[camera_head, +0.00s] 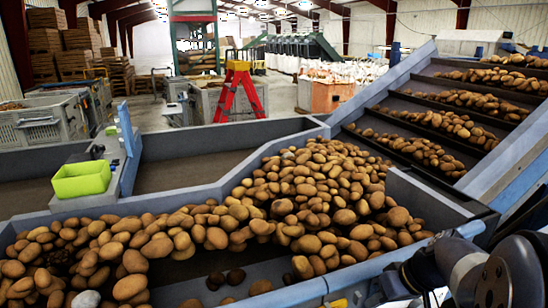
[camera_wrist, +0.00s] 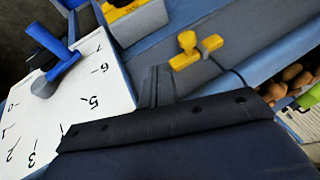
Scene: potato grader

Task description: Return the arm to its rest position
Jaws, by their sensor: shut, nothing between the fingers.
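Part of my arm (camera_head: 480,272) shows at the lower right corner of the head view, with a grey link and dark joints beside the conveyor's near edge. My gripper and its fingertips do not show in either view. In the wrist view, a white dial plate (camera_wrist: 90,93) with black numbers and a blue lever (camera_wrist: 52,60) lies at the left. A dark padded strip (camera_wrist: 170,125) with round studs crosses the lower part of that view.
Potatoes (camera_head: 310,190) cover much of the conveyor below a sloped feeder (camera_head: 400,110). A lime-green bin (camera_head: 82,180) sits on the left rail. In the wrist view, yellow knobs (camera_wrist: 187,50) stand on a grey panel, and potatoes (camera_wrist: 290,82) show at the right edge.

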